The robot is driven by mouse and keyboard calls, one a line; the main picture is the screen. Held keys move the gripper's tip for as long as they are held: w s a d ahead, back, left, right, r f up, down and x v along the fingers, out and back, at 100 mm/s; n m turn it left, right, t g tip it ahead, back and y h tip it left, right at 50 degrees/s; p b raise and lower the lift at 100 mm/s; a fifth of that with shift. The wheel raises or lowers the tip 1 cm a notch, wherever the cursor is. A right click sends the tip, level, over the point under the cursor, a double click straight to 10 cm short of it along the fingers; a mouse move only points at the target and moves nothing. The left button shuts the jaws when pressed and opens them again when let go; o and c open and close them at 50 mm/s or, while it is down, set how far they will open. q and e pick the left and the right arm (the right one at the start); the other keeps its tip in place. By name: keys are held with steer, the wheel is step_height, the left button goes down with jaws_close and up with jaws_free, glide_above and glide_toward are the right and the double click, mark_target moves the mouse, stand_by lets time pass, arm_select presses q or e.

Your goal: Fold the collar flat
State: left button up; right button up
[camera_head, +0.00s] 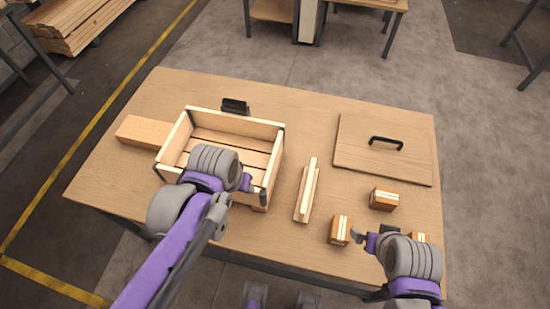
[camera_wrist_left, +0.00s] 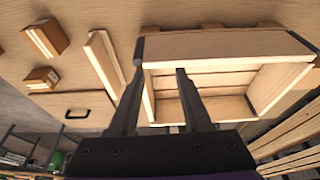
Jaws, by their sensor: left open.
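The wooden collar (camera_head: 232,118), a four-sided frame with dark corner hinges, stands upright and unfolded on the left part of the table. It also shows in the left wrist view (camera_wrist_left: 225,46). My left gripper (camera_head: 254,190) is open at the collar's front right corner. In the left wrist view its fingers (camera_wrist_left: 158,85) are spread, one over the inside and one beside the outer side of the short right wall; contact cannot be told. My left arm hides part of the front wall. My right gripper (camera_head: 373,236) is low over the front right of the table, beside a small block; its jaw opening is unclear.
On the table (camera_head: 300,128) are a wooden bar (camera_head: 307,190), a board with a black handle (camera_head: 386,143), a plain block (camera_head: 143,131), a black item (camera_head: 235,106) behind the collar, and small banded blocks (camera_head: 383,199) (camera_head: 340,230).

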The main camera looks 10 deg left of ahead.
mark_target(268, 180)
arm_select(q)
steer(key=w+d+g, duration=0.1)
steer(key=w, duration=0.2)
steer(key=w+d+g, duration=0.1)
steer(key=w, duration=0.2)
steer(key=w+d+g, duration=0.1)
steer(key=w+d, duration=0.1)
steer(key=shift+w+f, duration=0.4)
steer(key=shift+w+d+f, duration=0.2)
steer(key=shift+w, duration=0.1)
step_height(268, 180, down, 11)
steer(key=shift+r+b, duration=0.1)
steer(key=shift+b, duration=0.55)
jaws_close()
